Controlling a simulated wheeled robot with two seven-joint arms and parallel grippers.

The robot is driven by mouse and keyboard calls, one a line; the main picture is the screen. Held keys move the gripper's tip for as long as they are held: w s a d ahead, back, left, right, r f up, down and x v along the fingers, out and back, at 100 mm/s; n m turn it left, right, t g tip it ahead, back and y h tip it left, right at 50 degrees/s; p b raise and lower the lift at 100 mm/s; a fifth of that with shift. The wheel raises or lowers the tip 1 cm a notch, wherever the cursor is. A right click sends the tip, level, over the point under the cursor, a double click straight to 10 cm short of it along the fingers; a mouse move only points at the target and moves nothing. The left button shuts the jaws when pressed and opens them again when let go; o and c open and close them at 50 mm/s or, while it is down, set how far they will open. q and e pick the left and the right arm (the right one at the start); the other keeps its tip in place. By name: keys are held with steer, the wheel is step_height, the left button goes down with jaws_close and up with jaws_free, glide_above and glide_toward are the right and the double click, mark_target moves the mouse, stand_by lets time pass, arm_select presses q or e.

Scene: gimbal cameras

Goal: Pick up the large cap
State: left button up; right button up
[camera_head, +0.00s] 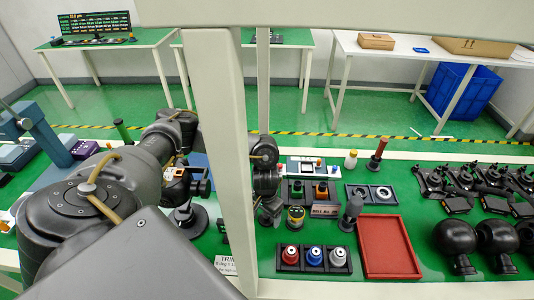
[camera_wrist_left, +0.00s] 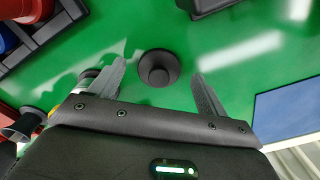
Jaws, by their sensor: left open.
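A large dark round cap (camera_wrist_left: 158,68), with a raised knob in its middle, lies on the green tabletop. In the left wrist view it is between and a little beyond the two fingertips, with green showing on both sides. My left gripper (camera_head: 268,207) is open and points down at the bench just right of the pale post in the head view. Its fingers also show in the left wrist view (camera_wrist_left: 159,74), spread apart and empty. In the head view the gripper and post hide much of that spot, so I cannot clearly make out the cap there. My right gripper is not in view.
A black holder (camera_head: 313,270) with red, blue and white pieces stands close by. A yellow-and-black piece (camera_head: 295,217) stands right beside the gripper. A red tray (camera_head: 385,246) lies further right. The pale post (camera_head: 218,150) blocks part of the head view.

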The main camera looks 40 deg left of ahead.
arm_select(q)
steer(key=shift+f, duration=0.6)
steer(key=shift+s, duration=0.1)
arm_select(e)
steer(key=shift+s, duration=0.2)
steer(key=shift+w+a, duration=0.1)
arm_select(q)
steer(key=shift+c, duration=0.8)
steer(key=c, duration=0.9)
steer(key=shift+o, duration=0.2)
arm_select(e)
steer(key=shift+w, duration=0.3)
arm_select(q)
steer(key=shift+r, duration=0.2)
